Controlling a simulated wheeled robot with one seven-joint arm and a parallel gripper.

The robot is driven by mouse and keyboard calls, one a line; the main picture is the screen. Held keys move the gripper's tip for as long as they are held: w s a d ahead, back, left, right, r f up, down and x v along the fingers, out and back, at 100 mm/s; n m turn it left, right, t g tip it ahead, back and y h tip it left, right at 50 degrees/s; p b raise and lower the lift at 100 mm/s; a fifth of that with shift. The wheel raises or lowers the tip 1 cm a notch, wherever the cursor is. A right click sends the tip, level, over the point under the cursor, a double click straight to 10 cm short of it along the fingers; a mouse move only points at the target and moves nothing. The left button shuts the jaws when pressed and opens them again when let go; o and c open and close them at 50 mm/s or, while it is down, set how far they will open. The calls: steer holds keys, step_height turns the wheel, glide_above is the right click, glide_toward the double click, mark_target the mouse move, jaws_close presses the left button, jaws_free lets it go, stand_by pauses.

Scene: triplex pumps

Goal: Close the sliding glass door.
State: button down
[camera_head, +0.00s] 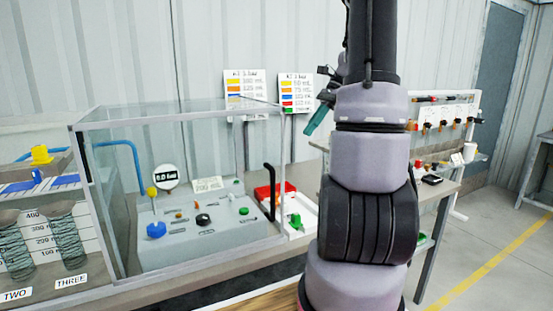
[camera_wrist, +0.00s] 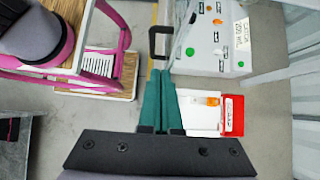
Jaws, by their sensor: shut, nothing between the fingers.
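The glass enclosure (camera_head: 180,107) stands on the bench, left of my arm, with clear panes in a grey frame. A black upright handle (camera_head: 269,191) shows at its right front; it also appears in the wrist view (camera_wrist: 153,42), just beyond my fingertips. The glass itself is hard to make out, so I cannot tell how far the door is slid. My gripper (camera_wrist: 160,72) has teal fingers, shut together and empty. It points toward the handle in the wrist view, apparently apart from it. In the head view the teal fingers (camera_head: 317,118) show above and right of the handle, partly behind my arm.
A grey control panel (camera_head: 205,238) with knobs sits inside the enclosure. A red box (camera_head: 264,191) and a white tray (camera_wrist: 198,108) lie beside it. Labelled cylinders (camera_head: 68,237) stand at left. A tool rack (camera_head: 445,112) is at right, with open floor beyond.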

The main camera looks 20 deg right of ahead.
steer(key=a+r+x, duration=0.1)
steer(key=a+x, duration=0.1)
steer(key=x, duration=1)
steer(key=shift+r, duration=0.3)
